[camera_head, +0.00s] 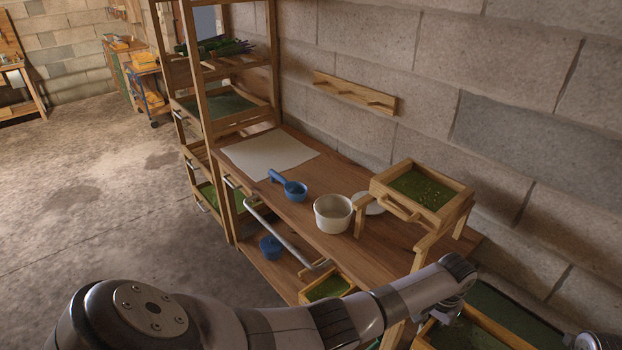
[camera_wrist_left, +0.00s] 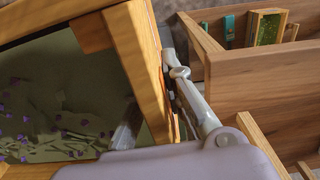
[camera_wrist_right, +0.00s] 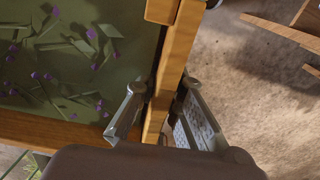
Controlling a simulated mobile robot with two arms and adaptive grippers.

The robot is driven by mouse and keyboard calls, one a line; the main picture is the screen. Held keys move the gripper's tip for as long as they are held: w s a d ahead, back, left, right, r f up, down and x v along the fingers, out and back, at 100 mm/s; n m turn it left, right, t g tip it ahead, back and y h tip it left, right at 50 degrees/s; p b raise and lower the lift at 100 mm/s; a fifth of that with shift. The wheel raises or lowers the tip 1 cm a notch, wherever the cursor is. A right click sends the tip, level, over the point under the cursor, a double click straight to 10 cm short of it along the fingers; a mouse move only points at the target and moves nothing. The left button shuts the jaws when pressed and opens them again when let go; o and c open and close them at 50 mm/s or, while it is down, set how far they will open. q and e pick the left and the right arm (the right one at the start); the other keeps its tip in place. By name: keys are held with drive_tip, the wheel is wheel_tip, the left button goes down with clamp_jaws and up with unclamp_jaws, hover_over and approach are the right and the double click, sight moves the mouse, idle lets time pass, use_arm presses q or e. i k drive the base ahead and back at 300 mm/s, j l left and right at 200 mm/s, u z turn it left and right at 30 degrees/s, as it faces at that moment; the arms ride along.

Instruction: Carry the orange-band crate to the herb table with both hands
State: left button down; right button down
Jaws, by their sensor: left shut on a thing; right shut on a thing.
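The crate is a wooden frame with a dark green floor. Its rim (camera_head: 500,330) shows at the bottom right of the head view, cut off by the picture edge. Purple flower bits and leaves lie inside it in both wrist views. My left gripper (camera_wrist_left: 160,112) is shut on one crate wall (camera_wrist_left: 138,60). My right gripper (camera_wrist_right: 158,112) is shut on another wall (camera_wrist_right: 178,60), one finger inside and one outside. I cannot make out an orange band. A wooden table (camera_head: 300,215) stands along the block wall, left of the crate; I take it for the herb table.
On the table are a pale sheet (camera_head: 270,152), a blue scoop (camera_head: 290,187), a white pot (camera_head: 333,213) and a raised wooden sieve (camera_head: 425,190). A shelf rack (camera_head: 205,120) stands at its far end. A metal rail (camera_head: 280,230) runs along its front. The floor at left is clear.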

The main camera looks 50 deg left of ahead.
sight(329, 180)
drive_tip(key=k+u, duration=0.1)
drive_tip(key=u, duration=2.35)
drive_tip(key=i+l+u, duration=0.45)
drive_tip(key=i+l, duration=0.8)
drive_tip(key=i, duration=0.15)
drive_tip(key=i+l, duration=0.5)
drive_tip(key=i+j+z, duration=0.15)
drive_tip(key=i, duration=0.95)
drive_tip(key=z, duration=2.85)
